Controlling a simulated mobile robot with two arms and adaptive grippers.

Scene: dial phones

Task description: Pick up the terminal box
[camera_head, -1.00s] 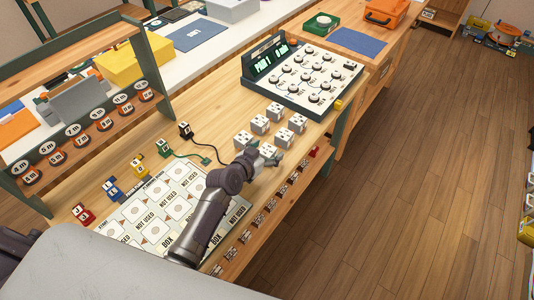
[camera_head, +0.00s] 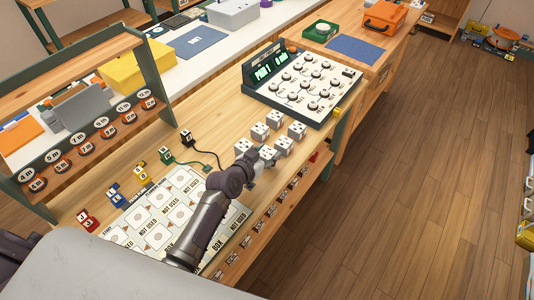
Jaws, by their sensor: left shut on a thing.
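Several small white terminal boxes with dark dots on their faces stand in a cluster on the wooden bench, such as a back terminal box (camera_head: 275,118) and a right one (camera_head: 296,131). My left gripper (camera_head: 264,162) is at the front of this cluster, its arm reaching up from the bottom. It is shut on the front terminal box (camera_head: 268,153); the fingers partly hide it. I cannot tell whether this box is clear of the bench. My right gripper is out of view.
A printed layout board (camera_head: 158,222) lies left of my arm. A dial panel with a green display (camera_head: 307,84) stands behind the boxes. Black (camera_head: 187,137) and green (camera_head: 166,155) plugs with leads lie to the left. A shelf with orange reels (camera_head: 104,124) stands further left.

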